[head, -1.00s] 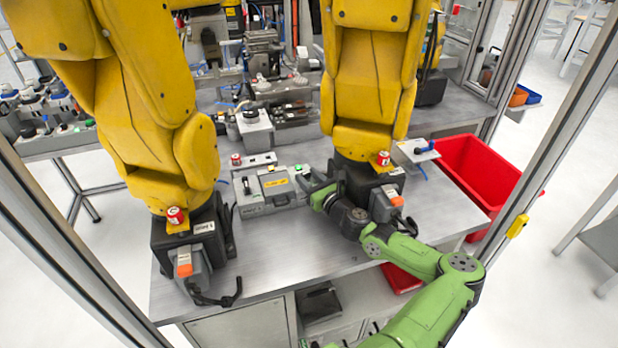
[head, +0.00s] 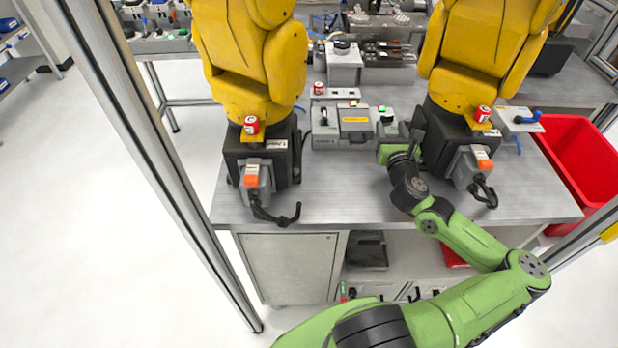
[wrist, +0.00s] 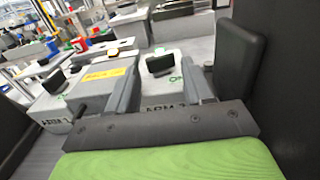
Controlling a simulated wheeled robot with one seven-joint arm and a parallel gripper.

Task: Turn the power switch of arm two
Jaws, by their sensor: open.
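The grey control box (head: 355,139) stands on the metal table between two yellow robot arms. In the wrist view, its right-hand part (wrist: 170,103) carries a label that looks like "ARM 2", partly hidden. On it sits a black switch (wrist: 160,66) with green marks nearby. The left part, marked "ARM 1" (wrist: 55,121), has its own black switch (wrist: 55,80). My gripper (wrist: 160,78) is open and empty, its two fingers on either side of the arm two switch in this view. I cannot tell if they touch it. In the head view my gripper (head: 402,141) is at the box's right end.
The right yellow arm's black base (head: 447,135) stands close beside my gripper. A red bin (head: 572,165) is at the right.

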